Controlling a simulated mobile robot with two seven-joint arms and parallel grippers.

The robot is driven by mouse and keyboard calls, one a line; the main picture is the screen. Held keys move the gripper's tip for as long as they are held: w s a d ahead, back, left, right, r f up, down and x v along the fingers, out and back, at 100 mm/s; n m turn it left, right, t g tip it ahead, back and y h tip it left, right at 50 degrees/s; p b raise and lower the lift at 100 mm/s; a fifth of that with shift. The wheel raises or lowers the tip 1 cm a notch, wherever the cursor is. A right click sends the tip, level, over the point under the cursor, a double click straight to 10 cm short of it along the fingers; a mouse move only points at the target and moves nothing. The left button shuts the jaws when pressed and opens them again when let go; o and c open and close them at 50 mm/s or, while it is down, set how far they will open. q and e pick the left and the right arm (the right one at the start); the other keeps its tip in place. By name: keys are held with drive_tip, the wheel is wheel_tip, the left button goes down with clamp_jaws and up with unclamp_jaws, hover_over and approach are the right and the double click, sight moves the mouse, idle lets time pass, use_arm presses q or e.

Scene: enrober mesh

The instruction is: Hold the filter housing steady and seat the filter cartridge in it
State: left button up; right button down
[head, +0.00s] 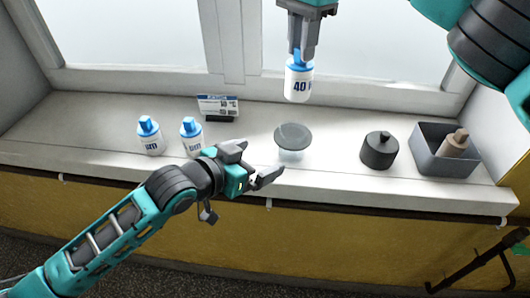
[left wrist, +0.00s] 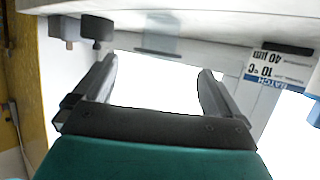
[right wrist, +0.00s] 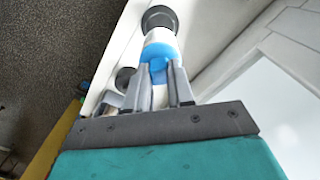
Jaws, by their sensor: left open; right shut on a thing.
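The filter housing (head: 292,143) is a clear cup with a grey rim, upright on the sill. It shows faintly in the left wrist view (left wrist: 158,38). My left gripper (head: 260,163) is open beside the housing, at its left and front, with the cup not between its fingers. My right gripper (head: 302,50) is shut on a white filter cartridge (head: 298,84) marked "40", by its blue top. It hangs upright above the sill, clear of the housing. The blue top also shows in the right wrist view (right wrist: 160,52). Two similar blue-capped cartridges (head: 150,137) (head: 191,136) stand to the left.
A printed card (head: 217,105) stands near the window. A dark round lid with a knob (head: 379,151) sits right of the housing. Further right is a grey bin (head: 430,163) holding a brown bottle (head: 455,143). The sill's front edge is close to the housing.

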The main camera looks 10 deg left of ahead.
sight(286, 147)
use_arm(q)
drive_tip(key=x, duration=1.1)
drive_tip(key=shift+w+d, duration=0.15)
drive_tip(key=shift+w, duration=0.15)
drive_tip(key=c, duration=1.1)
